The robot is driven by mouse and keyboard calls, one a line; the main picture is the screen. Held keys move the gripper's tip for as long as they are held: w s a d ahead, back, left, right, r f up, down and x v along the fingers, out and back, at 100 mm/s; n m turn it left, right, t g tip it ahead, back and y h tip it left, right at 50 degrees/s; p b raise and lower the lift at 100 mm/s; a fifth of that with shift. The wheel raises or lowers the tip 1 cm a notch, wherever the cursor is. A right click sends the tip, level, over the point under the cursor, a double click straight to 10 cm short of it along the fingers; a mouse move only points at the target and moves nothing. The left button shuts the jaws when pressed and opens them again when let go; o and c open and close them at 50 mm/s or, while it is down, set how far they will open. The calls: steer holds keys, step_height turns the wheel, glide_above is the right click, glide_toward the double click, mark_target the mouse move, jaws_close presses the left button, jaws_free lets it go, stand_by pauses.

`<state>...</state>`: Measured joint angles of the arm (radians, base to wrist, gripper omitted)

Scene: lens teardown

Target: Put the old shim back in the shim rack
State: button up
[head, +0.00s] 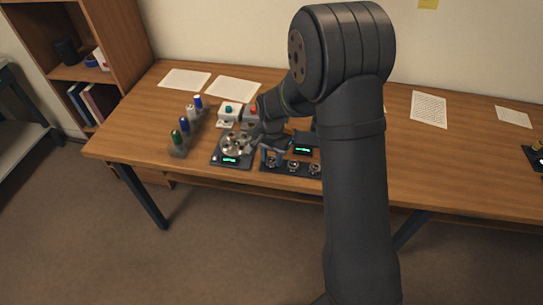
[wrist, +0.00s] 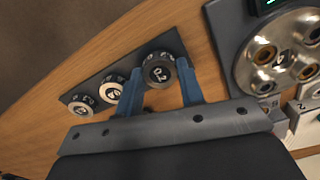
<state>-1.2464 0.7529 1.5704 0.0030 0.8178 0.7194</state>
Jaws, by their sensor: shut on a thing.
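The shim rack (wrist: 93,83) is a dark strip holding round, numbered shims in a row. It also shows in the head view (head: 282,168), at the table's front edge. My gripper (wrist: 159,66) has blue fingers on both sides of a dark ring-like shim (wrist: 150,62) with a pale numbered centre, shut on it. This shim is at the rack end nearest the round metal fixture; I cannot tell whether it is fully seated. Two paler shims, one in the middle (wrist: 112,93) and one at the far end (wrist: 82,106), sit in the rack. In the head view my gripper (head: 272,154) is over the rack's left end.
A round metal fixture (wrist: 283,56) on a dark base stands close beside the rack; the head view shows it too (head: 236,146). Coloured-handled tools (head: 185,125) stand left of it.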

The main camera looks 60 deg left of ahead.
steer(key=shift+f, duration=0.35)
steer(key=o, duration=1.5)
steer(key=shift+r, duration=3.5)
steer(key=shift+f, duration=0.1)
step_height(320, 180, down, 7)
steer(key=shift+d+r, duration=0.15)
steer(key=shift+r, duration=0.05)
steer(key=shift+f, duration=0.25)
steer(key=shift+r, duration=0.15)
